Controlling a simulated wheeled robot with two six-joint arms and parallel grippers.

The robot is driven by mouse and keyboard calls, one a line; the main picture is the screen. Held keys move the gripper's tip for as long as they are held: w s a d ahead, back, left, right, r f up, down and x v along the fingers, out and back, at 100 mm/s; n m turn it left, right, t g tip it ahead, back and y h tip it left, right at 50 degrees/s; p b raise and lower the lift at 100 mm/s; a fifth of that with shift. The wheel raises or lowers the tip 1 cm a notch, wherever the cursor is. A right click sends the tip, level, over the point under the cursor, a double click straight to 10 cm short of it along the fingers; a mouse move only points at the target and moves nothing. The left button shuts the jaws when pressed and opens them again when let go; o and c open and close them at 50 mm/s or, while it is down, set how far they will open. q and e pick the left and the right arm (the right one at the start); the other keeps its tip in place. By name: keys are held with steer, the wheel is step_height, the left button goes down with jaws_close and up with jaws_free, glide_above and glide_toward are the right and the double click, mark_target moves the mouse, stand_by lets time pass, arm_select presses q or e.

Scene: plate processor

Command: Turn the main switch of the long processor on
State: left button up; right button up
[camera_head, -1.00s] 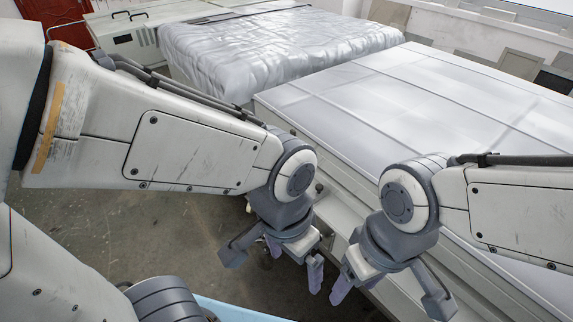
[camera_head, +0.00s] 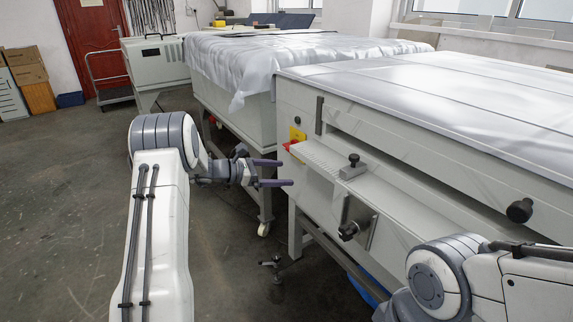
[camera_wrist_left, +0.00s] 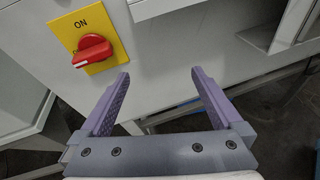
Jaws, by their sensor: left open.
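The long processor (camera_head: 400,92) is the large grey-white machine at the right in the head view. Its main switch is a red knob (camera_head: 290,145) on a yellow plate (camera_head: 297,133) at the machine's near left end. In the left wrist view the red knob (camera_wrist_left: 92,51) sits up and left of my fingers; its pale-tipped end points left, over a mostly covered label. "ON" is printed above it on the yellow plate (camera_wrist_left: 68,27). My left gripper (camera_head: 287,172) is open and empty, below and apart from the knob. My right gripper is out of view.
A ledge with a black-knobbed clamp (camera_head: 352,167) and further black knobs (camera_head: 519,211) project from the processor's side. A second machine under a silvery cover (camera_head: 250,65) stands behind. The floor (camera_head: 70,180) at the left is open.

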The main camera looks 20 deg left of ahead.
mark_target(287, 148)
arm_select(q)
steer(key=w+a+r+n+t, duration=0.2)
steer(key=w+a+n+t, duration=0.15)
steer(key=a, duration=0.45)
steer(key=shift+t, duration=0.45)
steer(key=b+x, duration=0.1)
steer(key=x, duration=0.9)
steer(key=shift+w+d, duration=0.1)
